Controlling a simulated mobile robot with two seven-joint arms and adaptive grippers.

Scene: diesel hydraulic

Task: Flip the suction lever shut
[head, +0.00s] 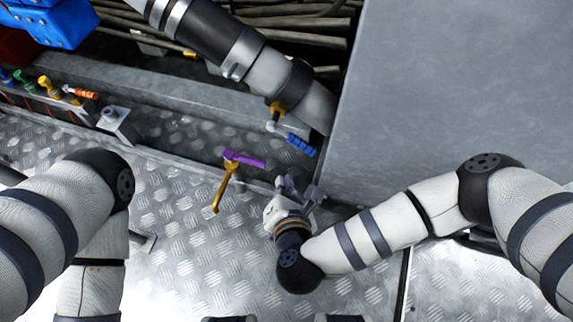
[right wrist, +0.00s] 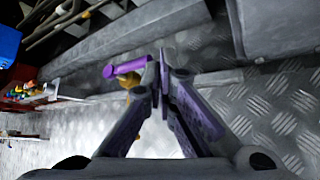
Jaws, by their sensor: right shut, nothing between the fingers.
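A purple lever handle (head: 244,159) sits on a yellow valve stem (head: 226,187) above the tread-plate floor. I cannot tell from any label which is the suction lever. My right gripper (head: 292,190) is shut and empty, just right of and below the purple handle, apart from it. In the right wrist view the purple handle (right wrist: 125,67) lies left of the shut fingertips (right wrist: 162,72). My left gripper is out of view.
A large grey metal block (head: 450,90) fills the upper right. A thick pipe (head: 215,40) runs down from the top. Small coloured levers (head: 47,86) and an orange-handled one (head: 82,93) line the left ledge. Tread-plate floor (head: 180,240) between my arms is mostly clear.

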